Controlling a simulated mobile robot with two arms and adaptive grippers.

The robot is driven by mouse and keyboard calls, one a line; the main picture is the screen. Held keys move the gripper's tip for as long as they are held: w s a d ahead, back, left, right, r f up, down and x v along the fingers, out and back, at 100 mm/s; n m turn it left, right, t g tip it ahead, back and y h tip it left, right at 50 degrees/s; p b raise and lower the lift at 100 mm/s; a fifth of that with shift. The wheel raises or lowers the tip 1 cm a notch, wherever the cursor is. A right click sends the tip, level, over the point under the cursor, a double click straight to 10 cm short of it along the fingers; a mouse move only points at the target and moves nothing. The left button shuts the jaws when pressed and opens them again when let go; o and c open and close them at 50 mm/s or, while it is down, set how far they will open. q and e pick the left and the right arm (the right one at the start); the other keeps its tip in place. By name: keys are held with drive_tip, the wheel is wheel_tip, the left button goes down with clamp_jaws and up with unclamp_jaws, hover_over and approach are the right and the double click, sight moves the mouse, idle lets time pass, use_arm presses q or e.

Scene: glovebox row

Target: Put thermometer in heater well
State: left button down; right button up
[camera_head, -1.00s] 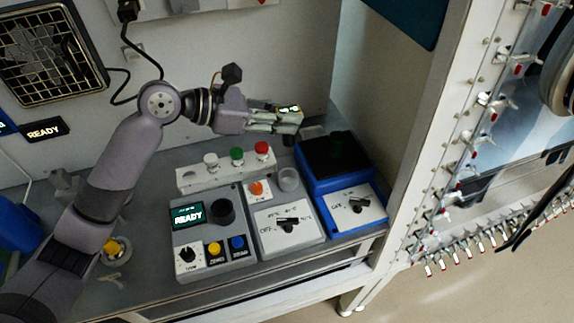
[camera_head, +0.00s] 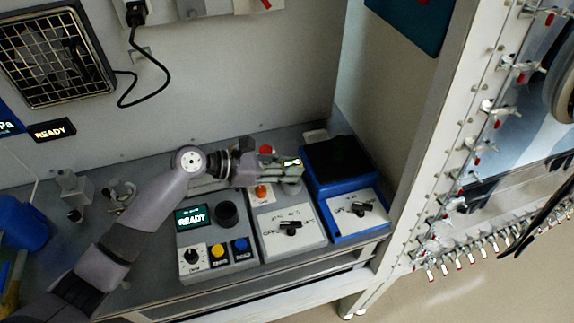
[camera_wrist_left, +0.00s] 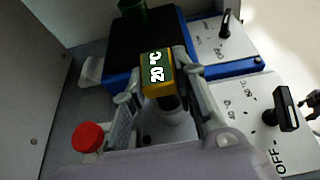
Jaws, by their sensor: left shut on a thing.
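The thermometer (camera_head: 292,162) has a yellow casing; in the left wrist view its green display (camera_wrist_left: 157,73) reads 20 °C. My left gripper (camera_head: 283,167) is shut on it, with one finger on each side. A pale round cup (camera_head: 291,187), which looks like the heater well, sits at the back of the grey-white unit with a knob (camera_head: 290,229). The thermometer is right above this cup, which also shows below its dark collar in the left wrist view (camera_wrist_left: 172,128). Whether its tip is inside the cup is hidden.
A blue unit with a black top (camera_head: 336,160) stands close on the right. A READY unit with a dark round opening (camera_head: 226,213) stands on the left. A red cap (camera_wrist_left: 88,137) is close to the gripper. An orange button (camera_head: 261,192) is beside the cup.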

use_arm(q)
drive_tip(key=c, duration=1.7)
unclamp_jaws()
drive_tip(key=shift+f, duration=0.1)
drive_tip(key=o, duration=0.4)
drive_tip(key=b+v, duration=0.2)
drive_tip(key=v, duration=1)
